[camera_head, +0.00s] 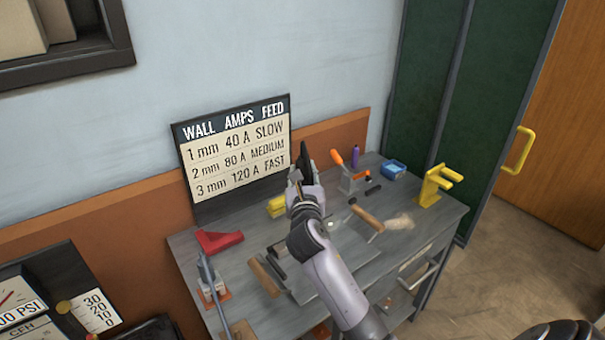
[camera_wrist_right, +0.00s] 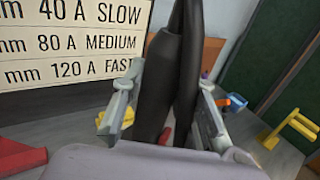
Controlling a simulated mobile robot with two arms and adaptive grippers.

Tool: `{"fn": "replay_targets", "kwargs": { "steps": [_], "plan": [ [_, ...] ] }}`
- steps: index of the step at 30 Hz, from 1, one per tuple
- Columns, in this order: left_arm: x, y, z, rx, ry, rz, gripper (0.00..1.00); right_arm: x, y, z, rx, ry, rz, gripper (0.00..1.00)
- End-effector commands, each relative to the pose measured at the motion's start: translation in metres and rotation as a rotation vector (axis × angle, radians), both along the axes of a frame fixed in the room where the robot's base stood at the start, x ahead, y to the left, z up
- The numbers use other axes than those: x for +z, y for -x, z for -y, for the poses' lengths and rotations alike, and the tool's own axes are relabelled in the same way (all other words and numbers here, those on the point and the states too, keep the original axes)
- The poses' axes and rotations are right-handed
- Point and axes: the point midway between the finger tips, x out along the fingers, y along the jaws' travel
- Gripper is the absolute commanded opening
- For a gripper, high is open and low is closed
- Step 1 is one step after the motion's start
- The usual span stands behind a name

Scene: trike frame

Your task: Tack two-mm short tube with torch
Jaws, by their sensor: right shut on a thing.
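My right gripper (camera_head: 303,192) is shut on a black, tapered, torch-like thing (camera_head: 306,160) and holds it up over the bench in front of the sign. In the right wrist view the black thing (camera_wrist_right: 158,85) stands upright between the two fingers, with a second dark length beside it. The sign (camera_head: 236,150) reads 1 mm 40 A slow, 2 mm 80 A medium, 3 mm 120 A fast. I cannot make out which thing is the two-mm short tube; my right arm hides part of the bench. My left gripper is not in view.
A gauge panel (camera_head: 35,300) is at lower left.

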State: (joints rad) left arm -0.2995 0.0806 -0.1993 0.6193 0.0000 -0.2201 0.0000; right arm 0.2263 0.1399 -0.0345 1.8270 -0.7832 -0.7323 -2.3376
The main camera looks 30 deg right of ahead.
Motion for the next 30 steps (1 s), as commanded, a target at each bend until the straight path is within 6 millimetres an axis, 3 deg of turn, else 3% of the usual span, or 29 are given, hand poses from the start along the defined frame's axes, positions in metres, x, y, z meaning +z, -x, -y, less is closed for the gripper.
{"fn": "replay_targets", "kwargs": {
  "steps": [30],
  "plan": [
    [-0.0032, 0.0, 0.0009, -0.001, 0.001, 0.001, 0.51, -0.0058, -0.0001, -0.0001, 0.0, 0.0, 0.001, 0.0]
  ]
}}
